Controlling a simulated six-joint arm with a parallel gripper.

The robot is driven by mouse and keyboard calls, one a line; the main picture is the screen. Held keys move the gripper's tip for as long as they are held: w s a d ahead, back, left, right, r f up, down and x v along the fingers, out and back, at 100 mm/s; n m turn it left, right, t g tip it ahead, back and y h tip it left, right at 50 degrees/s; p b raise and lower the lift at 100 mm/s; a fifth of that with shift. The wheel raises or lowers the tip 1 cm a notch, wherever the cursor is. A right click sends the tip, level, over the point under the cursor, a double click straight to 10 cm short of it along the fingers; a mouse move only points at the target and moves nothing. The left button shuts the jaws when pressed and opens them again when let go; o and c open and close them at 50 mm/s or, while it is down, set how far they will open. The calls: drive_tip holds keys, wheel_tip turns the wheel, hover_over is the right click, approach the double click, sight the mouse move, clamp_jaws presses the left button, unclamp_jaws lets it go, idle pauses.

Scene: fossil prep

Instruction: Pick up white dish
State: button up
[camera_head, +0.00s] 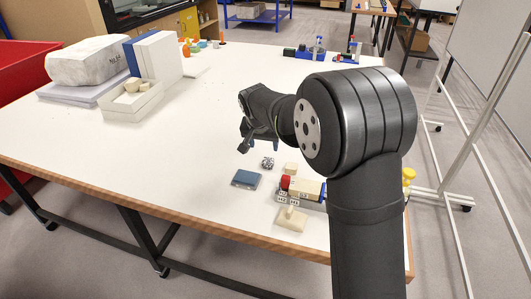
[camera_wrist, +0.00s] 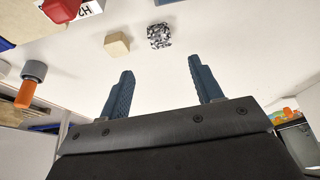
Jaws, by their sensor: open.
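I see no plain round white dish for certain. The nearest match is a shallow white open tray (camera_head: 112,108) at the left of the table, with off-white pieces in it. My gripper (camera_head: 259,147) hangs above the middle of the table, well to the right of that tray. In the wrist view its two blue fingers (camera_wrist: 160,66) are apart with only bare white table between them. A small black-and-white speckled piece (camera_head: 267,163) lies just below the gripper; it also shows beyond the fingertips in the wrist view (camera_wrist: 159,36).
Near the gripper are a beige cube (camera_head: 291,168), a dark blue box (camera_head: 246,179), a red-topped item (camera_head: 285,182) and a beige block (camera_head: 292,220). A wrapped white block (camera_head: 85,62) and upright binders (camera_head: 158,56) stand back left. The table's middle is clear.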

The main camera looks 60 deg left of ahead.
drive_tip(key=shift+o, duration=0.2)
drive_tip(key=v, duration=0.4)
drive_tip(key=shift+o, duration=1.3)
drive_tip(key=shift+r, duration=0.25)
drive_tip(key=r+n+g+h, duration=0.1)
drive_tip(key=n+g+h, duration=0.2)
drive_tip(key=n, duration=0.6)
hover_over(291, 165)
drive_tip(key=f, duration=1.1)
drive_tip(key=shift+s+d+f, duration=0.15)
drive_tip(key=shift+d+f, duration=0.15)
drive_tip(key=shift+d, duration=0.05)
drive_tip(key=shift+a+f, duration=0.15)
drive_tip(key=shift+f, duration=1.15)
drive_tip(key=shift+a+f, duration=0.1)
drive_tip(key=shift+f, duration=1.25)
drive_tip(key=c, duration=1.1)
